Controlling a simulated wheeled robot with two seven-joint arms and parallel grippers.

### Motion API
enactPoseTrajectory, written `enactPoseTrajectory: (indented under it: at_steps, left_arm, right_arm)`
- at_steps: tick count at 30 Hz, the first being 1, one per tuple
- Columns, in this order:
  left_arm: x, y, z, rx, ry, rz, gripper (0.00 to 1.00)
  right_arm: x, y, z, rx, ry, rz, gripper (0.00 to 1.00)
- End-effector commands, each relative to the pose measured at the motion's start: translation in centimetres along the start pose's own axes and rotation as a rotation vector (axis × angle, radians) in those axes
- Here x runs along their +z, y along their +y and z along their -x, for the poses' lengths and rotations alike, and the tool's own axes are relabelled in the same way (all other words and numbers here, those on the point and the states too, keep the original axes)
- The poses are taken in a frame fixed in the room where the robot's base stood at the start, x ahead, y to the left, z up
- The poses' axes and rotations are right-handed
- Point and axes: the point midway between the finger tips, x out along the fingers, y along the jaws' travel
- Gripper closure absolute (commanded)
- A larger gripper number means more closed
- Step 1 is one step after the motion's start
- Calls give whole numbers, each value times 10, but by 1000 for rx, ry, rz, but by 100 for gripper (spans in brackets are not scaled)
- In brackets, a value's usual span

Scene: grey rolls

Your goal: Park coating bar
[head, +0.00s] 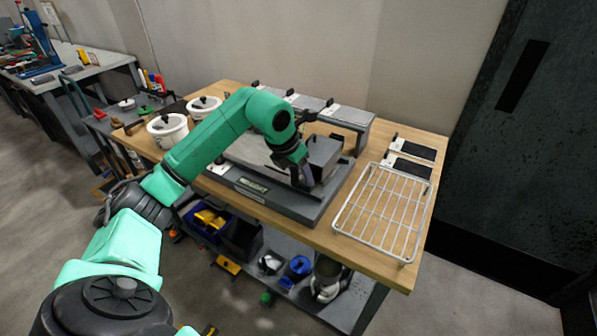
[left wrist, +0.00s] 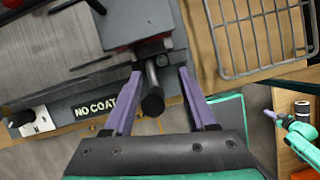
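The coater (head: 275,200) is a dark grey flat bed on the wooden bench. A grey block-shaped carriage (head: 322,155), which seems to be the coating bar, sits at the bed's right end. In the left wrist view a short metal handle with a black end (left wrist: 152,100) sticks out from under the block (left wrist: 135,22). My left gripper (left wrist: 160,72) is open, with its purple fingers on either side of this handle and gaps visible. The head view shows it (head: 306,182) low at the carriage, partly hidden. My right gripper (left wrist: 273,118) appears small at the left wrist view's right edge.
A "NO COAT" plate (left wrist: 102,107) marks the bed's front edge. A wire rack (head: 385,212) lies close on the right. White lidded pots (head: 167,130) stand left, and grey boxes (head: 345,115) line the back. Bins (head: 240,238) sit on the lower shelf.

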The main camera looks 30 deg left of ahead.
Motion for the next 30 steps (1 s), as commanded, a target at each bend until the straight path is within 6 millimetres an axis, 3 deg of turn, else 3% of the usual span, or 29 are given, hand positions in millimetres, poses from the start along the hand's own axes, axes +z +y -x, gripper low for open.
enactPoseTrajectory:
  at_steps: [6,10,24,30]
  left_arm:
    - [0,1,2,2,0,1,43]
    - [1,1,15,3,-2,1,43]
    - [2,-1,127,3,-3,-1,43]
    - [1,-1,146,1,1,-1,43]
  right_arm:
    - [2,4,0,5,-4,2,100]
    - [4,4,-2,6,-6,2,100]
    - [5,6,-4,8,-8,2,100]
    - [5,6,-3,8,-8,1,100]
